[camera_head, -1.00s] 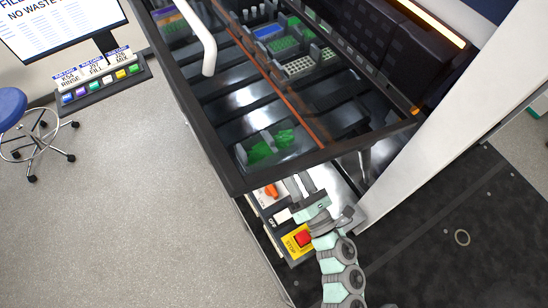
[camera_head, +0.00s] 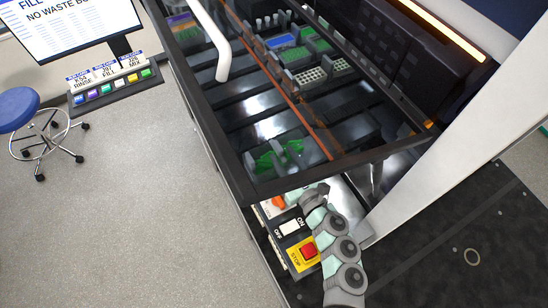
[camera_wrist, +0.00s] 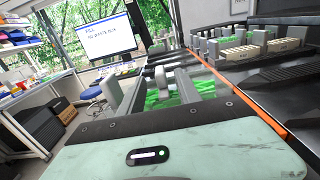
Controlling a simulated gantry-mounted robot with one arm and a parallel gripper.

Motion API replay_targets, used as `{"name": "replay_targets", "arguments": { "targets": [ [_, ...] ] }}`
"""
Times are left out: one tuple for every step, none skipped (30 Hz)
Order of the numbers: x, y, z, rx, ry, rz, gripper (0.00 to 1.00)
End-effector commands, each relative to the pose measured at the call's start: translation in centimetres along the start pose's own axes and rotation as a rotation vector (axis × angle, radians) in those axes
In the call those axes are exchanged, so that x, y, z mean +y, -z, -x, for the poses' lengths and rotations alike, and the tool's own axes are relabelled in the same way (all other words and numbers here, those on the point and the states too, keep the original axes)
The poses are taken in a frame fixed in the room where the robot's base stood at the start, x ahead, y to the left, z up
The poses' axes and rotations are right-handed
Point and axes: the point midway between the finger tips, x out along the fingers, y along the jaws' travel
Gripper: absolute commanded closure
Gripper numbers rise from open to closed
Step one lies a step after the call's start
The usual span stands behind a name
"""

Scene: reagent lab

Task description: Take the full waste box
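A waste box with bright green contents (camera_head: 278,157) stands at the near end of the deck inside the dark-framed machine. In the wrist view, the green contents (camera_wrist: 172,98) lie just past my gripper. My gripper (camera_wrist: 166,92) looks open, with a grey finger upright on the left and another on the right, apart from each other. Nothing is seen held between them. In the head view my arm rises at the machine's near end, over the control panel, and the fingertips are hidden there. Whether the fingers touch the box cannot be told.
A control panel (camera_head: 289,228) with an OFF/ON switch and red STOP button (camera_head: 309,251) sits below the frame. Racks (camera_head: 310,75) stand farther back on the deck. A white door handle (camera_head: 222,60) is at left. A monitor (camera_head: 75,25) and blue stool (camera_head: 18,108) stand beyond open floor.

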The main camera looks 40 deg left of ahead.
Motion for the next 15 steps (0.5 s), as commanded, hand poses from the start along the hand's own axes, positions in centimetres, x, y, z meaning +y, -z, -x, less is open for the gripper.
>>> {"name": "replay_targets", "arguments": {
  "targets": [
    [0.1,-0.5,-0.8,-0.002,-0.004,-0.001,0.6],
    [0.1,-0.6,-1.2,-0.003,-0.005,0.0,0.6],
    [0.0,-0.6,-1.7,-0.003,-0.005,0.0,0.6],
    [0.0,-0.6,-2.1,-0.003,-0.005,-0.001,0.6],
    [-0.1,-0.6,-2.4,-0.002,-0.003,-0.001,0.6],
    [-0.1,-0.5,-2.9,-0.002,-0.003,0.001,0.6],
    [-0.2,-0.5,-3.2,-0.002,-0.002,0.001,0.6],
    [-0.1,-0.4,-3.5,-0.002,-0.003,0.001,0.6],
    [-0.1,-0.4,-3.8,-0.002,-0.003,0.0,0.6],
    [-0.1,-0.3,-4.0,-0.002,-0.003,0.0,0.6],
    [-0.1,-0.3,-4.1,-0.002,-0.003,0.0,0.6],
    [-0.1,-0.2,-4.2,-0.002,-0.003,0.0,0.6],
    [-0.1,-0.2,-4.2,-0.002,-0.003,0.0,0.6],
    [-0.1,-0.2,-4.3,-0.001,-0.002,0.0,0.6],
    [-0.1,-0.1,-4.3,-0.002,-0.002,0.0,0.6]
  ]
}}
